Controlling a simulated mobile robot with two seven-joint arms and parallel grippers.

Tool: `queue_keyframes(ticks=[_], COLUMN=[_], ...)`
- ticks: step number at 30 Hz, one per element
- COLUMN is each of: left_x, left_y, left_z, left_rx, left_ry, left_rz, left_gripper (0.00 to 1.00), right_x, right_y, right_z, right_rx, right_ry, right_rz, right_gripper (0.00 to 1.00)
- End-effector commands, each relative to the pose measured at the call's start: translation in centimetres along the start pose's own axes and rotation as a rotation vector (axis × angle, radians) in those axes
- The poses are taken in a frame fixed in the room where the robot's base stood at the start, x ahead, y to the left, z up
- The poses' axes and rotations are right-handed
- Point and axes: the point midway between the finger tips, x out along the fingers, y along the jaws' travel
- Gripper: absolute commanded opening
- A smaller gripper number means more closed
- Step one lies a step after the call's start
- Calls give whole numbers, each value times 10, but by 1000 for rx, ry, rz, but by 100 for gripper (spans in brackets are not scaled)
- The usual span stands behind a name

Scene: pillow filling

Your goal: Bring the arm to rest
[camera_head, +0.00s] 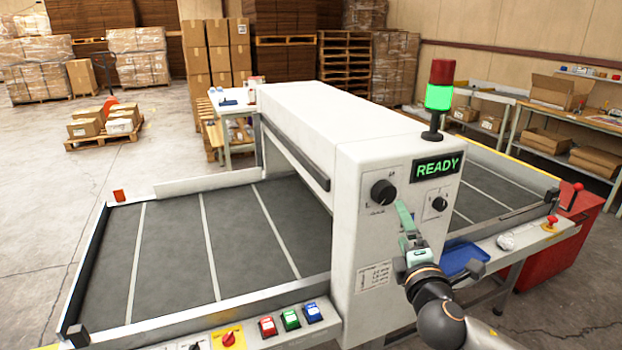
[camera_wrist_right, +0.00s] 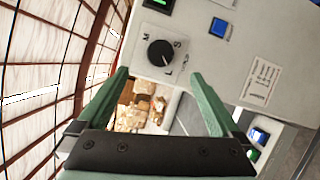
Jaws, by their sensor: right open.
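My right gripper (camera_head: 404,215) is in front of the white machine's (camera_head: 350,150) end panel, just right of and slightly below the large black dial (camera_head: 383,191). In the right wrist view its two green fingers (camera_wrist_right: 158,73) are spread apart with nothing between them. The dial (camera_wrist_right: 160,53), marked M, S and L, shows just beyond the fingertips and looks apart from them. My right arm comes in from the bottom right. My left gripper is in neither view.
A green READY display (camera_head: 436,167) and a lamp tower (camera_head: 439,98) lit green sit above. A smaller black knob (camera_head: 440,204) is right of the gripper. A blue tray (camera_head: 465,259) lies close on the right. The grey belt (camera_head: 180,250) at left is empty.

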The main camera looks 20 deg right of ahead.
Motion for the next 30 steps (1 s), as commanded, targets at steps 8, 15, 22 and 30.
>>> queue_keyframes(ticks=[8,15,22,30], left_x=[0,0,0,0], left_y=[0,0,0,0], left_z=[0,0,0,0], left_rx=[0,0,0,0], left_ry=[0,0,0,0], left_rz=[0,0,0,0], left_gripper=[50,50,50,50], right_x=[-21,-114,-226,-286], right_y=[-78,-218,-305,-336], right_z=[-43,-118,-156,-161], right_rx=[201,727,1261,1535], right_ry=[110,198,54,-105], right_rz=[-187,-590,-892,-990], right_gripper=[100,100,100,100])
